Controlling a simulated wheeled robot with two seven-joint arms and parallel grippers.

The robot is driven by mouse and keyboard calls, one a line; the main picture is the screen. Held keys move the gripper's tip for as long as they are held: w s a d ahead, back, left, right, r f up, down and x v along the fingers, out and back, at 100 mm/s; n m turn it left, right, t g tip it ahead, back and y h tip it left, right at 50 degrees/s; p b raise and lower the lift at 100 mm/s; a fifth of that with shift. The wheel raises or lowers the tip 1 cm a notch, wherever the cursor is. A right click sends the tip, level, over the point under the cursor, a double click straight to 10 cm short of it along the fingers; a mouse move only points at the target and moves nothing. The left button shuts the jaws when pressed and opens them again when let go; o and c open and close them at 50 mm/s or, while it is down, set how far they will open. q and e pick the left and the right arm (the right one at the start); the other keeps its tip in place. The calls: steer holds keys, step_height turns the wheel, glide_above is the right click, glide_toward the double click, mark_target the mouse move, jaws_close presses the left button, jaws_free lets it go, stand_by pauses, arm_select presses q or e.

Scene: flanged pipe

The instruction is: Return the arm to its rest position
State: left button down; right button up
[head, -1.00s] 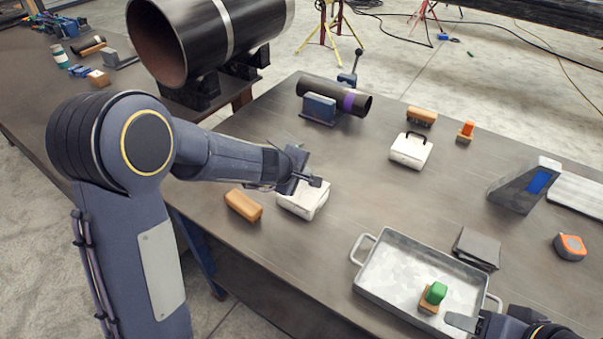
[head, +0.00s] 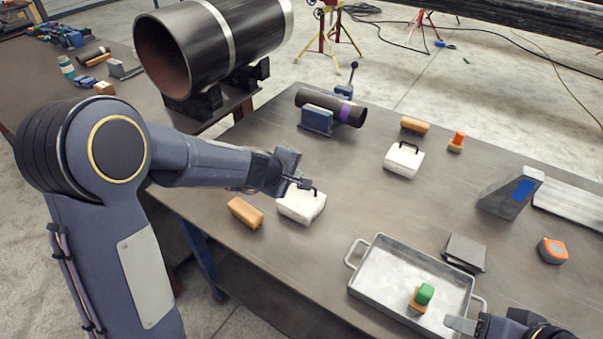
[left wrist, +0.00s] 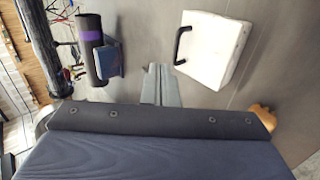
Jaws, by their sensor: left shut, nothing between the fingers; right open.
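My left gripper (head: 300,184) is shut and empty. In the head view it hangs over the left edge of a white box with a black handle (head: 303,207) on the table. In the left wrist view its fingers (left wrist: 161,84) are together, pointing between the white box (left wrist: 215,50) and the pipe with a purple band (left wrist: 88,45). My right gripper (head: 462,325) shows only partly at the lower right, at the right end of the grey tray (head: 380,250). A green-topped block with a wooden base (head: 424,295) sits in the tray.
A brown block (head: 245,212) lies left of the near white box. A second white box (head: 404,160) and the purple-banded pipe in its blue clamp (head: 317,120) stand further back. A large flanged pipe (head: 215,45) stands at the back left. The table middle is clear.

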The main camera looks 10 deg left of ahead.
arm_select(q)
steer(key=s+r+p, duration=0.1)
steer(key=s+a+r+p, duration=0.1)
steer(key=r, duration=0.1)
steer(key=s+r+p, duration=0.1)
steer(key=r, duration=0.1)
steer(key=shift+a, duration=0.3)
arm_select(e)
steer(key=r, duration=0.3)
steer(key=shift+w+a+r, duration=0.15)
steer(key=shift+w+r, duration=0.2)
steer(key=shift+r, duration=0.05)
arm_select(q)
steer(key=s+r+m+g+h+b, duration=0.15)
steer(key=s+r+m+h, duration=0.4)
steer(key=s, duration=0.85)
steer(key=s+a+f+m+g+y, duration=0.1)
steer(key=s+a+m+y, duration=0.1)
steer(key=s, duration=0.5)
steer(key=s+a+f+m+y, duration=0.1)
steer(key=s+a+m+y, duration=0.1)
steer(key=s, duration=0.6)
steer(key=m+y+b, duration=0.1)
steer(key=m, duration=0.1)
steer(key=shift+s+f+m+g, duration=0.15)
steer(key=shift+f+m+g, duration=0.2)
steer(key=shift+f, duration=0.05)
arm_select(e)
step_height(320, 180, down, 2)
steer(key=shift+f, duration=0.15)
